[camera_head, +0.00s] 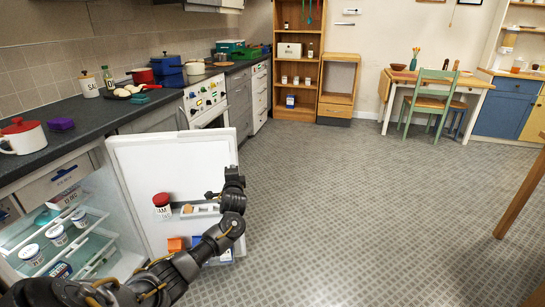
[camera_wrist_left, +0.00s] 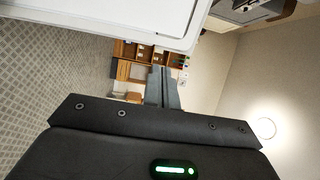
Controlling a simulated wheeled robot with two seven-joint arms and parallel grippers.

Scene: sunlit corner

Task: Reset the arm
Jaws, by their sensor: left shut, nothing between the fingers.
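My left arm (camera_head: 200,250) comes in from the bottom left and reaches up in front of the open fridge door (camera_head: 165,160). My left gripper (camera_head: 209,195) is at its end, in front of the door near the door shelf. In the left wrist view the two dark fingers (camera_wrist_left: 163,88) are together with nothing between them. A white panel, seemingly the fridge door (camera_wrist_left: 120,14), fills the top of that view. My right gripper is not in view.
A red-lidded jar (camera_head: 162,206) stands at the door shelf. The fridge interior (camera_head: 75,240) holds several jars. A dark counter (camera_head: 90,115) runs along the left wall. A table (camera_head: 440,78) and green chair (camera_head: 428,103) stand at the back. The tiled floor (camera_head: 350,200) is clear.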

